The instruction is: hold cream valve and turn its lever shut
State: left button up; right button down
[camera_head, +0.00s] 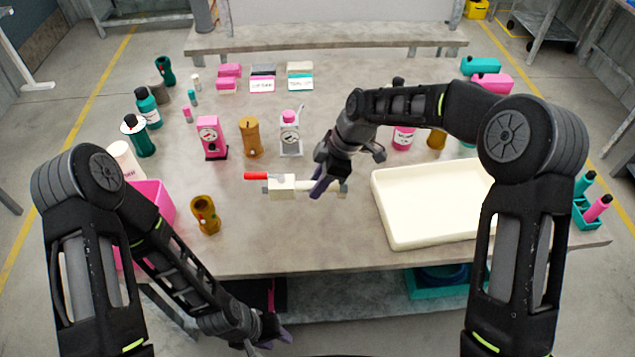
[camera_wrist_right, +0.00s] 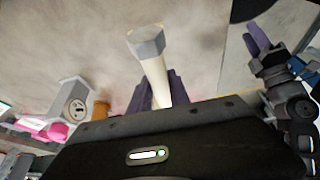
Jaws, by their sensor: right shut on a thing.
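The cream valve (camera_head: 283,187) lies level near the middle of the table in the head view, with its red lever (camera_head: 256,176) pointing left along the body. My right gripper (camera_head: 328,184) is shut on the right part of its cream pipe. In the right wrist view the cream pipe (camera_wrist_right: 157,82) with a grey hexagonal end (camera_wrist_right: 146,42) sticks out from between the purple fingers. I cannot tell whether the valve touches the table. My left gripper (camera_head: 268,340) is low at the table's front edge, empty, its fingers apart; it also shows in the right wrist view (camera_wrist_right: 257,42).
A cream tray (camera_head: 385,218) lies right of my right gripper. A brown cup-like part (camera_head: 205,214) stands left of the valve, beside a pink bin (camera_head: 160,200). The table front between the brown part and tray is clear.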

aim_at(312, 216)
jog(key=shift+f+b, duration=4.2)
jog(key=shift+f, duration=0.8)
jog(key=c, duration=1.1)
grip_release()
jog(key=shift+c, duration=0.2)
jog(key=v, duration=1.2)
